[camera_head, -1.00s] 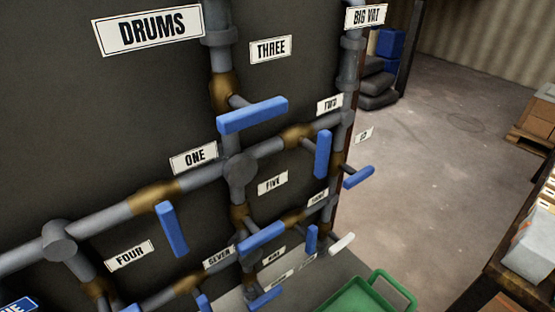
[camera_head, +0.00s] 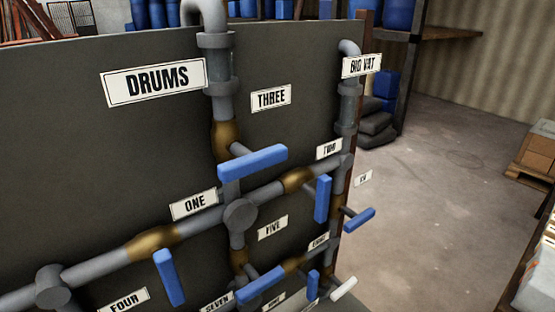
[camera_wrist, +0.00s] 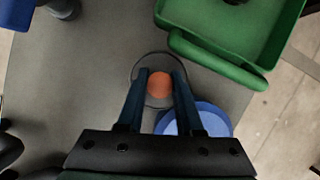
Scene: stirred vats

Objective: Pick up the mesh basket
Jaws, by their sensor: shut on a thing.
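In the wrist view, my gripper (camera_wrist: 159,77) reaches in from below with its two dark fingers on either side of a round orange knob (camera_wrist: 160,86). The fingers are shut on it. Around the knob is a thin dark circular rim, which looks like the mesh basket (camera_wrist: 136,72) seen from straight above. The fingers cover part of it, and its mesh and depth cannot be made out. I cannot tell whether it is clear of the surface. Neither the gripper nor the basket shows in the head view.
In the wrist view, a green tray (camera_wrist: 215,68) is close at the upper right and a blue round vessel (camera_wrist: 208,115) lies beside the right finger. A grey surface (camera_wrist: 85,85) is below. The head view shows a dark panel (camera_head: 60,170) with pipes and blue valve handles (camera_head: 252,161).

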